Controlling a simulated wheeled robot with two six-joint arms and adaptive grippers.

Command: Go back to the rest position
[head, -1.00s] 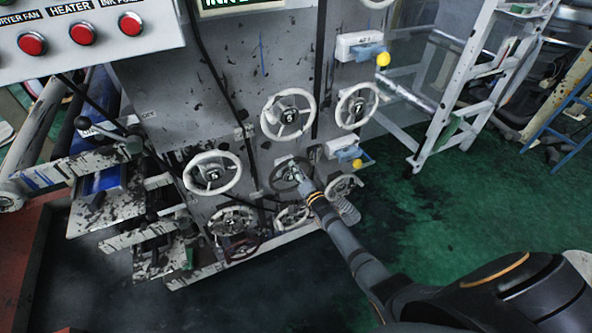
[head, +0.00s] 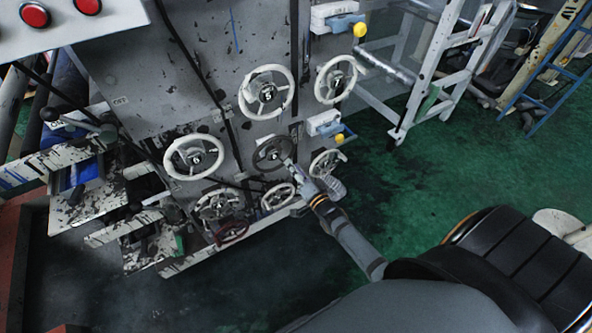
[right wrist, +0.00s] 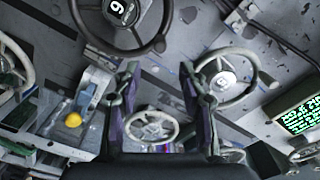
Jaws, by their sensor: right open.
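My right gripper (head: 293,168) reaches from the lower right to the front of the machine panel (head: 120,70). Its tip is at the lower right of a dark handwheel (head: 262,162) and overlaps its edge in the head view. In the right wrist view the two fingers of the gripper (right wrist: 158,82) stand wide apart with nothing between them. The dark handwheel (right wrist: 158,42) shows there beyond the fingertips, at the top. I cannot tell whether a finger touches its rim. My left gripper is not in view.
White handwheels (head: 245,95) surround the dark one. Switch boxes with yellow knobs (head: 360,30) stick out on the panel's right. A white ladder frame (head: 424,85) and a blue ladder (head: 545,100) stand at the right. The green floor (head: 420,170) between is clear.

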